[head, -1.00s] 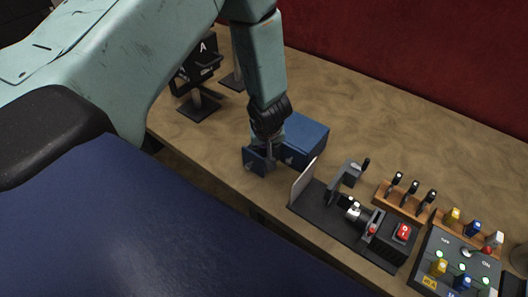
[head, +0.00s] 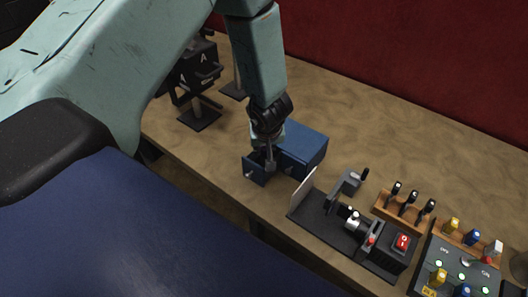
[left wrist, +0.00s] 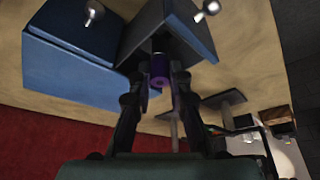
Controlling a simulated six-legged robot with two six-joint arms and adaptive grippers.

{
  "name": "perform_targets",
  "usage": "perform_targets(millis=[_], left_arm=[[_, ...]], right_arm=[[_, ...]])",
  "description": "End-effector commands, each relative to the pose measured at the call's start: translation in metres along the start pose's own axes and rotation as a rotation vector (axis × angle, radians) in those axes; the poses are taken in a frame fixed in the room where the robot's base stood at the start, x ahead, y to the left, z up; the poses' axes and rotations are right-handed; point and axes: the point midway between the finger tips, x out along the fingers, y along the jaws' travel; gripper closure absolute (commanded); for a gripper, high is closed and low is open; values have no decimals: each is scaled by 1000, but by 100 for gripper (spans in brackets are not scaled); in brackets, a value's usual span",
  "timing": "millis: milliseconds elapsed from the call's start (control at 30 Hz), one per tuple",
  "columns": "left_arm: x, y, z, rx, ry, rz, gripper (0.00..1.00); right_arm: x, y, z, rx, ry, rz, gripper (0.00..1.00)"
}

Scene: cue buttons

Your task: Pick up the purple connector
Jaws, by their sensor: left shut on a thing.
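The purple connector (left wrist: 160,70) shows in the left wrist view as a short purple cylinder between the fingertips. My left gripper (left wrist: 161,76) is shut on it. In the head view my left gripper (head: 268,162) points down at the open drawer (head: 254,171) of a small blue cabinet (head: 305,146). The connector cannot be made out there. The drawer (left wrist: 178,32) is right behind the connector in the left wrist view. I cannot tell whether the connector is still inside the drawer or just above it. My right gripper is not in view.
A black fixture with an upright pale plate (head: 303,188) stands close right of the cabinet. Further right are a wooden rack (head: 403,207) and a button panel (head: 462,263). Black stands (head: 199,115) are at the left. The table behind the cabinet is clear.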

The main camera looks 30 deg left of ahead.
Motion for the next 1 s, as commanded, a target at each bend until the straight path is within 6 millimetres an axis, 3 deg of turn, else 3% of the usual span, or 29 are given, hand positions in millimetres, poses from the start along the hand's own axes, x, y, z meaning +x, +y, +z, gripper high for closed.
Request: perform_targets(millis=[267,400,700,1000], left_arm=[[-74,1,-32,-3,3,3,100],[-99,1,-42,-5,4,3,100],[-130,0,-54,-2,2,1,100],[-138,0,-57,0,0,0,100]], right_arm=[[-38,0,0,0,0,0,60],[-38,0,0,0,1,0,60],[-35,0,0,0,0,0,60],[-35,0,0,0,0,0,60]])
